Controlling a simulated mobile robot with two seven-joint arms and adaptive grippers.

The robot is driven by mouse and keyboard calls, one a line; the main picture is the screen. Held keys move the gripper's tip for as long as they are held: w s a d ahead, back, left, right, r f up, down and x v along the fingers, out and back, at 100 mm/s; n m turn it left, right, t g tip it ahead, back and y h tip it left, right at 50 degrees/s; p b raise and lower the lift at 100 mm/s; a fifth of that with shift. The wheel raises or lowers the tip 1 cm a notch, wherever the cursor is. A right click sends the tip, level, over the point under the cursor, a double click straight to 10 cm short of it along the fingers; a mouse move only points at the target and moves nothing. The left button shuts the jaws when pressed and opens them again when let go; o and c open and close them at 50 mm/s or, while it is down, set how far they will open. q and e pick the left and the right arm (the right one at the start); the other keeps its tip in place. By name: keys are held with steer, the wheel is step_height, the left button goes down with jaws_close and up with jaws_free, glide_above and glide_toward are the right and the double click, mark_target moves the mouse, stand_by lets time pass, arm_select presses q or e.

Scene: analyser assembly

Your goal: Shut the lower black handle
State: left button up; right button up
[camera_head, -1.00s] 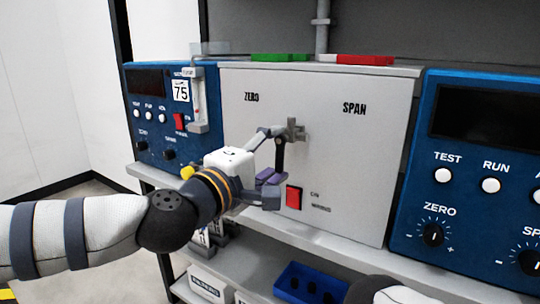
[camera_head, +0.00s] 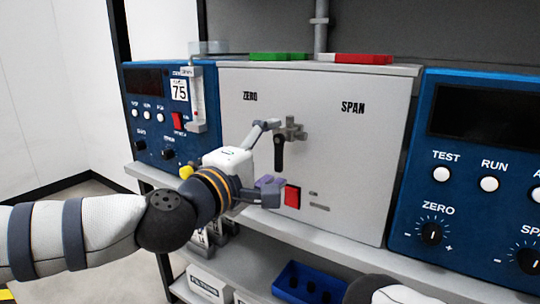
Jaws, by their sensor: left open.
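A black handle (camera_head: 279,152) hangs down, nearly upright, from a grey valve fitting (camera_head: 293,130) on the front of the light grey panel box (camera_head: 345,170). Only this one black handle shows, so I cannot tell another, upper one. My left gripper (camera_head: 268,156) is open in front of the panel, just left of the handle. Its upper finger reaches up near the fitting, and its lower finger with a purple pad is below the handle's end. I cannot tell whether either finger touches it. My right gripper is out of view.
A red switch (camera_head: 292,196) sits right of the lower finger. Blue instruments stand left (camera_head: 150,110) and right (camera_head: 470,180) of the panel. Green (camera_head: 278,57) and red (camera_head: 362,59) pieces lie on top. A blue tray (camera_head: 310,283) is on the lower shelf.

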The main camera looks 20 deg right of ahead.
arm_select(q)
steer(key=v, duration=1.2)
